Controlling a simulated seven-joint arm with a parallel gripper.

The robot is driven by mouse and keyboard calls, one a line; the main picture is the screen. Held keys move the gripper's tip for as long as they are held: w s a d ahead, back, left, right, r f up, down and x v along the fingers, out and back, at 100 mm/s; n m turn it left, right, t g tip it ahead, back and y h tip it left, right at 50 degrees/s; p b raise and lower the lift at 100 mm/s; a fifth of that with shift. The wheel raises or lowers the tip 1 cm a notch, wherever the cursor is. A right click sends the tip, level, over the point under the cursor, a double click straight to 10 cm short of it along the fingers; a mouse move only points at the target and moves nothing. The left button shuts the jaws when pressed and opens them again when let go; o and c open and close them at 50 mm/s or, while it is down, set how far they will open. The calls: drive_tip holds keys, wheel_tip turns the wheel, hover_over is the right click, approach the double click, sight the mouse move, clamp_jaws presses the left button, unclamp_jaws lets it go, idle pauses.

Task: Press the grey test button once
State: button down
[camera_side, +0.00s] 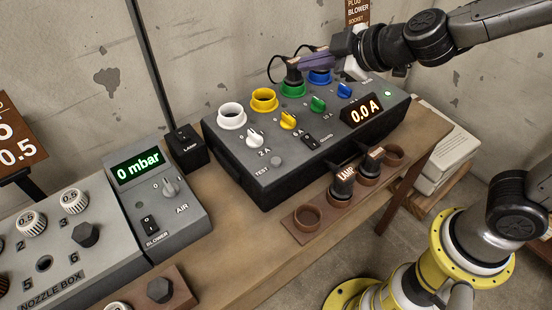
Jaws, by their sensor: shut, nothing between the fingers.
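The grey test button (276,161) is a small round knob on the front left of the dark power box (262,188), beside the label TEST. It is uncovered. My gripper (304,62) is above the back of the box, near the green and blue sockets, well apart from the button. Its fingers are shut and empty. The display (363,110) on the box reads 0.0 A. A green lamp (387,93) glows at its right end.
White (231,117), yellow (264,100), green (293,90) and blue (320,77) sockets line the box's back. Coloured knobs and a rocker switch (309,139) stand near the button. A brown fuse rack (307,218) is in front. The blower unit (160,205), left, reads 0 mbar.

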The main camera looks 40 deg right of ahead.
drive_tip(key=n+g, duration=0.1)
drive_tip(key=g, duration=0.1)
hover_over(276, 161)
drive_tip(key=d, duration=0.1)
wheel_tip(276, 161, down, 9)
drive_tip(key=shift+s+a+f, duration=0.1)
drive_tip(key=shift+s+a, duration=0.1)
drive_tip(key=shift+s, duration=0.35)
drive_tip(key=shift+f, duration=4.4)
drive_tip(key=shift+f, duration=0.15)
drive_tip(key=shift+f, duration=0.25)
